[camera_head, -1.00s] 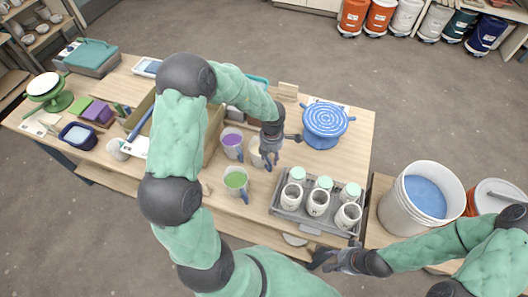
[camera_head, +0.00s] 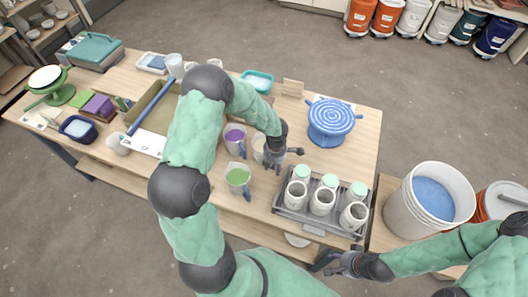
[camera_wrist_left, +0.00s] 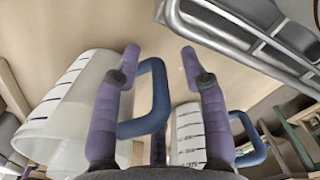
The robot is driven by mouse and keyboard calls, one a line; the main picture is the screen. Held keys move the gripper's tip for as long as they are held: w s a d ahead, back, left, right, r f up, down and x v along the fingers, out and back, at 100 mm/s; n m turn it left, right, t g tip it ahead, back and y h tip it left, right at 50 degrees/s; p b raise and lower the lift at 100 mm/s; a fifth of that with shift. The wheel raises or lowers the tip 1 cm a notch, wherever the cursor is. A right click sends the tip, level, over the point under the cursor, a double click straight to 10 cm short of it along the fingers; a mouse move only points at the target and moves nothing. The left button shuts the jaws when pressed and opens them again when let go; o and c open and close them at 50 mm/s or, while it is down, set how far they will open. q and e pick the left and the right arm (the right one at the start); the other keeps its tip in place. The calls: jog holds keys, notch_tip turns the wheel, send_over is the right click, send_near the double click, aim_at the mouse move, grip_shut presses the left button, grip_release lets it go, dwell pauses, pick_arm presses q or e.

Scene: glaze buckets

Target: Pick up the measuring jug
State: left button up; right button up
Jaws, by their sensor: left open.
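Three measuring jugs stand near the table's middle: one with purple contents (camera_head: 234,137), one with green contents (camera_head: 238,177), and one with pale contents (camera_head: 258,148) partly hidden by my left gripper. My left gripper (camera_head: 272,163) is beside the pale jug. In the left wrist view, its two fingers (camera_wrist_left: 160,62) are open, and the blue handle (camera_wrist_left: 158,92) of a clear jug (camera_wrist_left: 65,115) with dark marks shows between them. Contact cannot be told. Another marked jug (camera_wrist_left: 188,130) with a blue handle is beyond. My right gripper (camera_head: 335,263) is low near the table's front edge; its fingers are unclear.
A grey tray (camera_head: 280,203) with several white jars is right of the jugs. A white bucket (camera_head: 408,207) stands at the right.

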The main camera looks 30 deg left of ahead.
pick_arm(q)
jog(key=shift+r, duration=0.1)
grip_shut()
jog(key=shift+w+r, duration=0.1)
jog(key=shift+r, duration=0.15)
jog(key=shift+r+p, duration=0.8)
jog(key=shift+r, duration=1)
jog(key=shift+r+p, duration=0.85)
jog(key=shift+r, duration=2.1)
